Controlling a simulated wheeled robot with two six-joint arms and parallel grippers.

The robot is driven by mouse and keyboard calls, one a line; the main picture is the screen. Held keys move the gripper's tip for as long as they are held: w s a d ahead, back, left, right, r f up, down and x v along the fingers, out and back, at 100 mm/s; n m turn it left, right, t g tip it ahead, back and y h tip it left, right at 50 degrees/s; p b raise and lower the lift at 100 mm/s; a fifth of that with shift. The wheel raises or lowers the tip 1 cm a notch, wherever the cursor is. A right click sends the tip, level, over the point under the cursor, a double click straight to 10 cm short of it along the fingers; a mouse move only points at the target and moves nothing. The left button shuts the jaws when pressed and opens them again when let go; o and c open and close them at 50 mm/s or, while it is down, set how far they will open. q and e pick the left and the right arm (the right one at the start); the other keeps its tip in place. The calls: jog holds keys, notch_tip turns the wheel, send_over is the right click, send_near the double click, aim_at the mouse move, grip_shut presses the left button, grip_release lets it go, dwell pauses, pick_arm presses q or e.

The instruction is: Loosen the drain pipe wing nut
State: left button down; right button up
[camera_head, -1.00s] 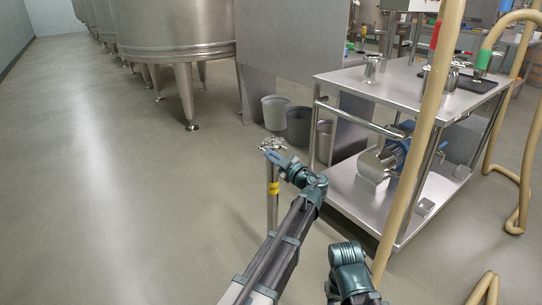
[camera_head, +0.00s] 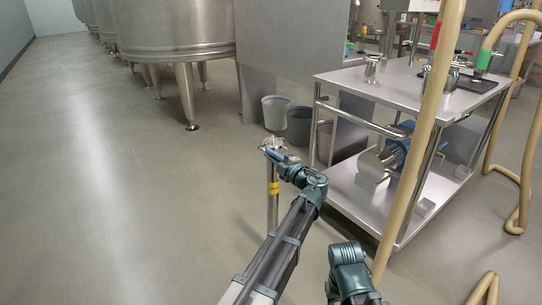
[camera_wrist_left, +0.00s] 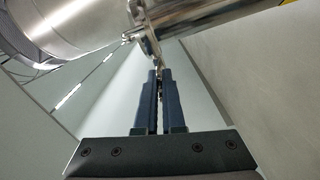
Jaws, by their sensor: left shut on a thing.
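The drain pipe (camera_head: 273,205) stands upright with a yellow band near its upper part. A shiny metal clamp (camera_head: 272,144) sits at its top. My left gripper (camera_head: 270,153) reaches this clamp from the near right side. In the left wrist view, the fingers of my left gripper (camera_wrist_left: 158,72) are nearly together, shut on the small wing nut (camera_wrist_left: 158,66) at the clamp's edge. The fingertips hide most of the wing nut. The clamp ring (camera_wrist_left: 149,38) and the pipe (camera_wrist_left: 205,17) show beyond the fingers. My right gripper is out of view.
A steel cart (camera_head: 395,85) with vessels on top stands at the right. A tan hose (camera_head: 424,130) hangs in front of it. Grey bins (camera_head: 275,112) stand behind the pipe, and a large steel vat (camera_head: 175,30) stands farther back. The floor at left is clear.

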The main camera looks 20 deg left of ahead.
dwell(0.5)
pick_arm(q)
jog(key=c, duration=1)
grip_release()
